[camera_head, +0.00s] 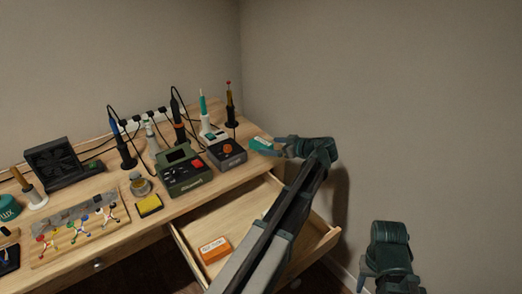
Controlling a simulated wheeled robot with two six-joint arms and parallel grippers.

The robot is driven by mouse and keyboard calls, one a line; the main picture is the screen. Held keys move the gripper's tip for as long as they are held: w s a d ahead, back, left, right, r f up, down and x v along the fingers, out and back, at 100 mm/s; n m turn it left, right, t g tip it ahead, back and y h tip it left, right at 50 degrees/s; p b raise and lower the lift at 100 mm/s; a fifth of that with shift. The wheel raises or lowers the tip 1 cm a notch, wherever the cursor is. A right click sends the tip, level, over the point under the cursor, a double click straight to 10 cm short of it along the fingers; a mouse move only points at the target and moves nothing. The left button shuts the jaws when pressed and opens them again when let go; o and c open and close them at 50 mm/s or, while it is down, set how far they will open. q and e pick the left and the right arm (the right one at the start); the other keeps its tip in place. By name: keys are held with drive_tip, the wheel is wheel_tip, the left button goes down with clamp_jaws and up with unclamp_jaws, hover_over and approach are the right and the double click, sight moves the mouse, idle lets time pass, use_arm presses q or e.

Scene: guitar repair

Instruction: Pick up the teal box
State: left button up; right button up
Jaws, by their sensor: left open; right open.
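The teal box (259,143) is a small teal and white box at the right end of the wooden desk top. My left gripper (275,149) is at the box, with its fingers reaching left to it. It is open. The fingers partly hide the box, and I cannot tell whether they touch it. My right gripper (368,280) is open and empty at the bottom right, away from the desk and low in the view.
A grey device with an orange knob (227,153) stands left of the box. Several soldering tools in stands are further left and behind. Below, an open drawer (187,237) holds an orange box (214,249). The wall (380,100) is close on the right.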

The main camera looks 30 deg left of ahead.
sight(260, 141)
use_arm(q)
drive_tip(key=shift+x, duration=0.8)
drive_tip(key=b+x, duration=0.1)
drive_tip(key=x, duration=0.1)
drive_tip(key=b+x, duration=0.1)
drive_tip(key=x, duration=0.1)
drive_tip(key=shift+w+a+f, duration=0.1)
drive_tip(key=shift+w+f, duration=0.15)
drive_tip(key=shift+w, duration=0.2)
drive_tip(key=shift+a, duration=0.35)
drive_tip(key=c, duration=1.5)
drive_tip(key=shift+o, duration=0.2)
drive_tip(key=shift+r+p, duration=0.35)
drive_tip(key=shift+r, duration=0.15)
wheel_tip(260, 141, up, 3)
drive_tip(key=p, duration=0.3)
drive_tip(key=s+d, duration=0.9)
drive_tip(key=s, duration=0.3)
drive_tip(key=shift+s+d+r+p, duration=0.35)
drive_tip(key=shift+r+p, duration=0.1)
drive_tip(key=shift+r, duration=0.05)
